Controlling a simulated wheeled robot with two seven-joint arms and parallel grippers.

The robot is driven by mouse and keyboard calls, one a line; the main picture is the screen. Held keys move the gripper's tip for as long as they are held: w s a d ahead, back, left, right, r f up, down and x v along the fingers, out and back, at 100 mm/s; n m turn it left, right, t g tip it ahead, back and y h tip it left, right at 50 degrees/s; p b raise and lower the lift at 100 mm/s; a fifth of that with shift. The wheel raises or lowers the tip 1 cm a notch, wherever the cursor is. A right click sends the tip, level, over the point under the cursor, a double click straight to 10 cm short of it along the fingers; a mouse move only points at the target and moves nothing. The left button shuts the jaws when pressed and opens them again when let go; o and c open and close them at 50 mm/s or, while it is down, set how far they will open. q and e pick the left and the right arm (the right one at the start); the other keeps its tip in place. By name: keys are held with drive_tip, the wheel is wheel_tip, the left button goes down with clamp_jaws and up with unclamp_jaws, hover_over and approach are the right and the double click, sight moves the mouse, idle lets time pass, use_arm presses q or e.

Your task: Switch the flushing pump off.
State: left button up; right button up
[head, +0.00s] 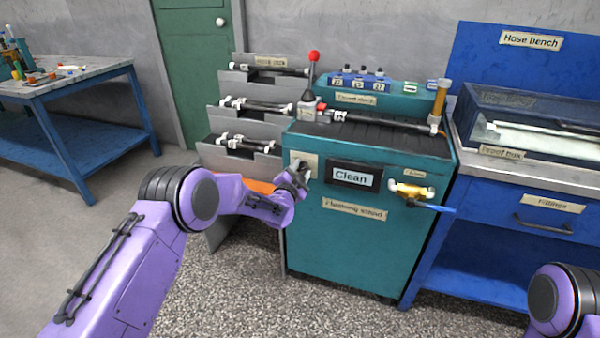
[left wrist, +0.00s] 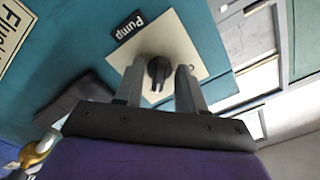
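The teal flushing stand (head: 352,240) carries a cream switch plate (head: 308,158) at the upper left of its front. In the left wrist view the plate (left wrist: 180,45) bears a black "Pump" label (left wrist: 128,27) and a dark rotary knob (left wrist: 158,70). My left gripper (head: 301,170) is at this plate and hides the knob in the head view. In the left wrist view its fingers (left wrist: 159,78) are apart, one on each side of the knob, with visible gaps. I cannot tell how deep the knob sits between them. My right gripper is out of view.
A "Clean" display (head: 353,176) and a brass valve with a blue lever (head: 415,193) are right of the plate. A red-knobbed lever (head: 314,58) rises above the stand. A grey hose rack (head: 225,110) stands left. The blue hose bench (head: 500,250) stands right.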

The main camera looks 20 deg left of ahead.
use_arm(q)
clamp_jaws()
drive_tip(key=shift+n, duration=0.4)
drive_tip(key=n+b, duration=0.1)
drive_tip(key=n, duration=0.2)
drive_tip(key=shift+f, duration=0.1)
drive_tip(key=n+b, duration=0.1)
drive_tip(key=n, duration=0.8)
drive_tip(key=shift+d+n+b, duration=0.1)
drive_tip(key=shift+n+b, duration=0.3)
drive_tip(key=n+b, duration=0.1)
drive_tip(key=n, duration=0.3)
drive_tip(key=shift+n, duration=0.3)
